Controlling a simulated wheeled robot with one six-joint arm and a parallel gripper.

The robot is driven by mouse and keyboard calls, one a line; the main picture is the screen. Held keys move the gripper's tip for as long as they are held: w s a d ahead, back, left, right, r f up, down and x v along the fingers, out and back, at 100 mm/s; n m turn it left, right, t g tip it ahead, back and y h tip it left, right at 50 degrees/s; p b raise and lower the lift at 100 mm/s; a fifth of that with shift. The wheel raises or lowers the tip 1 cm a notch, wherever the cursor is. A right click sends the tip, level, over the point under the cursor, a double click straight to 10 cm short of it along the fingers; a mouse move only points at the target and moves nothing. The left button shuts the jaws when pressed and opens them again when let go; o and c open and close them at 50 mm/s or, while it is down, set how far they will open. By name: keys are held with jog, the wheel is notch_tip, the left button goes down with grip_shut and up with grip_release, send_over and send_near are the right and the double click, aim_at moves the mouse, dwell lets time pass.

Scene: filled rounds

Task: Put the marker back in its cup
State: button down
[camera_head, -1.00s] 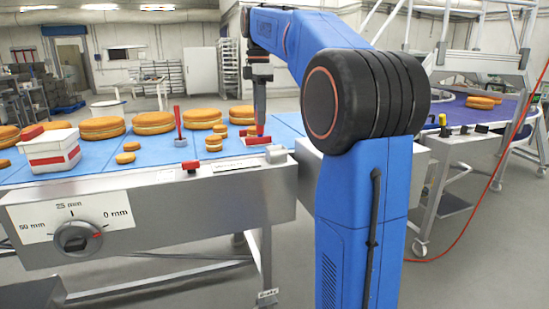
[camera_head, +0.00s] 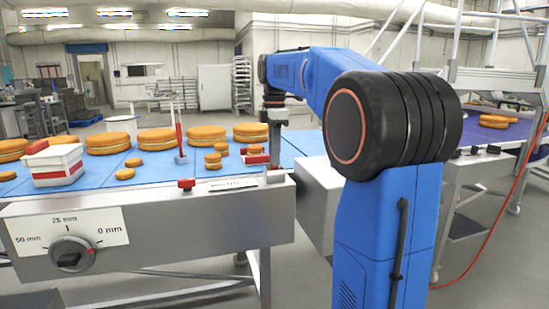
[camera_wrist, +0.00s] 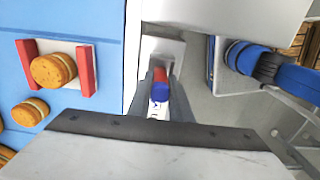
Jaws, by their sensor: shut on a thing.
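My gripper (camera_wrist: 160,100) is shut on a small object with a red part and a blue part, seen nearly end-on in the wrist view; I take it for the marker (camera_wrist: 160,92). In the head view my gripper is at the right end of the blue belt, and what it holds cannot be made out there. A short grey cylinder (camera_head: 274,176) sits on the steel front rail close to it, maybe the cup. A tall red rod (camera_head: 179,140) stands in a small grey base on the belt. I cannot tell for certain which thing is the cup.
A white holder with red sides (camera_wrist: 86,72) holds a small bun left of my gripper. Several large and small filled rounds lie on the blue belt (camera_head: 95,178). A white and red box (camera_head: 55,166) stands at left. A steel machine front with a dial (camera_head: 70,253) faces me.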

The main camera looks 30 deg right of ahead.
jog(key=shift+f, duration=0.45)
jog(key=shift+f, duration=0.15)
jog(key=c, duration=1.6)
grip_release()
notch_tip(320, 180, up, 12)
jog(key=shift+r, duration=0.15)
